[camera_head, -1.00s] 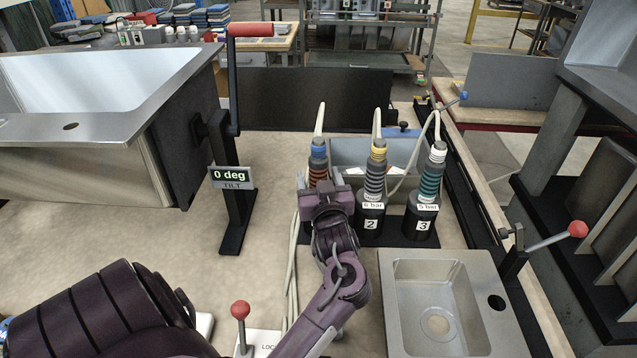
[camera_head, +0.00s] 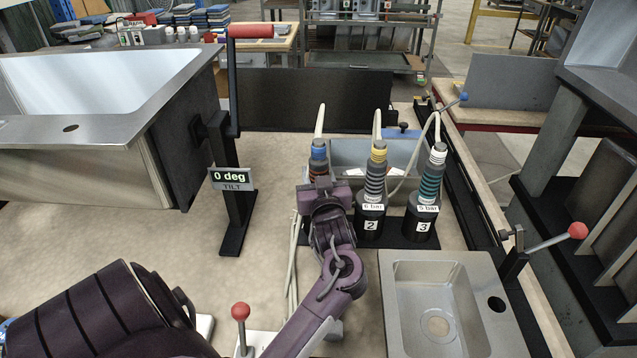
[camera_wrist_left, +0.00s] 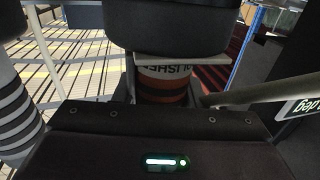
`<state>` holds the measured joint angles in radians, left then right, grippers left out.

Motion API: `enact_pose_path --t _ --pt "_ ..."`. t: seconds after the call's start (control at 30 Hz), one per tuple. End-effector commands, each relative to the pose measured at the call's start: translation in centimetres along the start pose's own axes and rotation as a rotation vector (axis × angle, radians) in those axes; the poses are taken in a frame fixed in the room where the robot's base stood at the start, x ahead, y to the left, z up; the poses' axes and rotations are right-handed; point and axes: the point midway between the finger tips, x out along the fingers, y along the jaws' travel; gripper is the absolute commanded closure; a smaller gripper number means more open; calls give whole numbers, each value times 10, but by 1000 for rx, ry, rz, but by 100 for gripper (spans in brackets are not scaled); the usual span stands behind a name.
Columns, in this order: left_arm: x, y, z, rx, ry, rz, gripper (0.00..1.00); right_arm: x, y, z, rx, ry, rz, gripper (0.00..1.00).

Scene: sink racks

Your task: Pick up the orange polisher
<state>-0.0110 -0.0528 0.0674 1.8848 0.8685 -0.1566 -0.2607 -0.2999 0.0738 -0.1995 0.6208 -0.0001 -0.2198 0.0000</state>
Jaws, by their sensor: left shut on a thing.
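The orange polisher (camera_head: 318,167) stands upright at the left end of a row of three tools, with a blue band and a pale hose at its top. My left gripper (camera_head: 322,189) is shut around its body from the front and hides its lower part and base. In the left wrist view the polisher's orange body (camera_wrist_left: 163,90) with part of a printed label shows between the fingers. I cannot tell whether it is lifted off its base. My right gripper is not in view.
A yellow-banded tool (camera_head: 375,178) in holder 2 stands close on the right, then a white-banded tool (camera_head: 431,182) in holder 3. A small steel sink (camera_head: 398,300) lies in front right. A tilt stand with crank (camera_head: 233,205) and a large sink (camera_head: 90,160) are left.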

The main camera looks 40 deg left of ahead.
Motion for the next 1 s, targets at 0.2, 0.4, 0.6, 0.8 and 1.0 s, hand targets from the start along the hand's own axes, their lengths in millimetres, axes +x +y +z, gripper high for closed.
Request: enact_pose_path --t 0.2,0.4,0.6,0.8,1.0 --pt "0 0 -5 -3 5 0 99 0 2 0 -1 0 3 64" --pt "0 0 -21 -6 8 0 99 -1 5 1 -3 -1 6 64" --pt "0 0 -56 -9 10 0 99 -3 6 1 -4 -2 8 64" --pt "0 0 -103 -10 10 0 99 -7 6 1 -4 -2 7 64" --pt "0 0 -152 -9 9 0 99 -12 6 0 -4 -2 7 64"
